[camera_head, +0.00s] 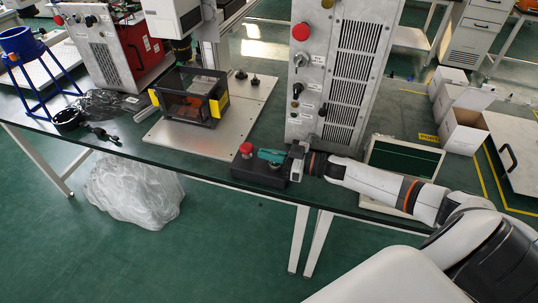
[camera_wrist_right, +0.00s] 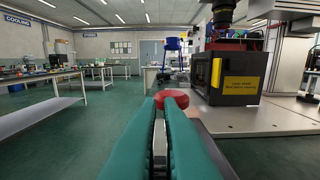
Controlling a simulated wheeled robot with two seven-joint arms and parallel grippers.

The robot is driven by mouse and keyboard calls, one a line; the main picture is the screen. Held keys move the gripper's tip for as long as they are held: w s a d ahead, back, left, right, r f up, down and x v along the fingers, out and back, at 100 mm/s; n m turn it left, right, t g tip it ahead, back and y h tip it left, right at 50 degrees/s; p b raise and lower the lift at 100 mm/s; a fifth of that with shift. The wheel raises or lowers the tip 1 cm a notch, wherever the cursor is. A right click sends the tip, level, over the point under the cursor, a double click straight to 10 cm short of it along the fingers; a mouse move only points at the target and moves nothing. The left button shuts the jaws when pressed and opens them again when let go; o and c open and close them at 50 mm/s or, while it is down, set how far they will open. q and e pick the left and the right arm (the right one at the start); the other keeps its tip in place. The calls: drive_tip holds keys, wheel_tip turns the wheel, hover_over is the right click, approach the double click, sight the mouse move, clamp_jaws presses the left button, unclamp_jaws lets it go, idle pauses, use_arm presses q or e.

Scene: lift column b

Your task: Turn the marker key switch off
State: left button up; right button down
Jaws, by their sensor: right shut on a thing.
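The grey control cabinet (camera_head: 341,72) stands on the table with a red mushroom button (camera_head: 301,31), a key-like silver switch (camera_head: 300,60) and dark knobs (camera_head: 297,89) on its front. Which of these is the marker key switch I cannot tell. My right gripper (camera_head: 260,154) is in front of the cabinet, low over a small black box (camera_head: 262,174) with a red button (camera_head: 246,148). Its teal fingers point left at that button, which also shows at the fingertips in the right wrist view (camera_wrist_right: 172,97). My left gripper is not in view.
A black enclosure with yellow sides (camera_head: 190,95) stands on a light plate (camera_head: 232,125) left of the cabinet. A red unit (camera_head: 112,47), a blue stand (camera_head: 28,50) and dark cables stand or lie farther left. The table's front edge is close below my right gripper.

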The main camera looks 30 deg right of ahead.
idle(0.3)
drive_tip(key=c, duration=1.6)
unclamp_jaws()
drive_tip(key=v, duration=1.2)
drive_tip(key=shift+b, duration=0.4)
